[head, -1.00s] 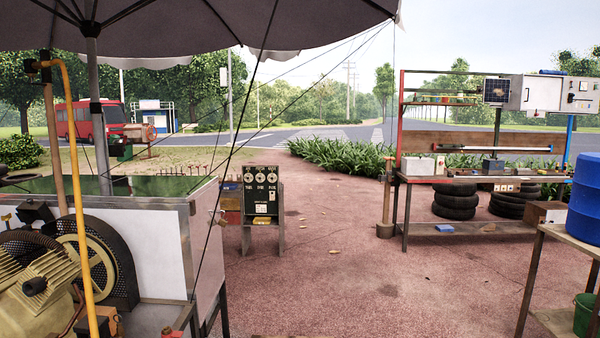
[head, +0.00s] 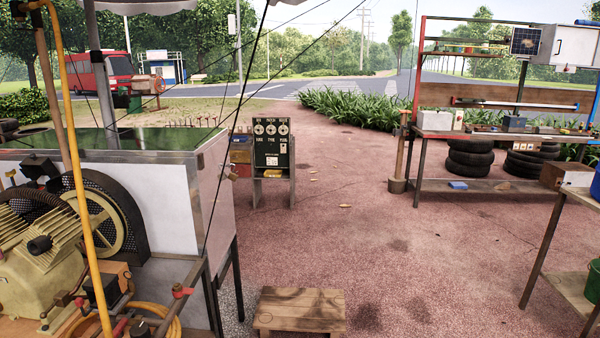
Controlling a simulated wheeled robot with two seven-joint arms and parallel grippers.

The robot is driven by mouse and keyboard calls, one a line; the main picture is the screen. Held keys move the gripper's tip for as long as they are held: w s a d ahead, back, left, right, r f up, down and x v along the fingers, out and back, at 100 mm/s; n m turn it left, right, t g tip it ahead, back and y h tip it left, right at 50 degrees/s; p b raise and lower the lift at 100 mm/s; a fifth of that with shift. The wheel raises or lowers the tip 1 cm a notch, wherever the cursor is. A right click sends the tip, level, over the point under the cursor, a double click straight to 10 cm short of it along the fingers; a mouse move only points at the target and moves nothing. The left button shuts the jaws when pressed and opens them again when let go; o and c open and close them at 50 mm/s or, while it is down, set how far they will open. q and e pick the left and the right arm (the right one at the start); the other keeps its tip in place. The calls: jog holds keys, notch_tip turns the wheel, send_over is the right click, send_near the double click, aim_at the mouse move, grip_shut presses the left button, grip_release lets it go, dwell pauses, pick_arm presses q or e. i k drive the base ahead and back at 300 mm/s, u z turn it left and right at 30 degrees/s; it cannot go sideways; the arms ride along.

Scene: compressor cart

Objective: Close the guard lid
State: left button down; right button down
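The compressor cart stands at the left, with a white side panel (head: 169,216) and a green top (head: 110,145). A cream-coloured compressor (head: 40,235) with a ribbed motor sits low at its front left. Beside the compressor is a wheel (head: 100,222) with a dark mesh guard (head: 125,212) around part of it. I cannot tell for certain which part is the guard lid or whether it is open. Neither of my grippers is in view.
A yellow pipe (head: 79,170) rises in front of the compressor. A low wooden stool (head: 299,312) stands right of the cart. A gauge panel (head: 272,147) stands behind it. A workbench (head: 490,190) and a side table (head: 577,199) are at right. The middle pavement is clear.

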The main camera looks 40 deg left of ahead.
aim_at(32, 167)
jog(key=i, duration=4.45)
jog(key=u, duration=1.65)
jog(key=i, duration=3.5)
jog(key=u, duration=2.4)
jog(key=i, duration=2.9)
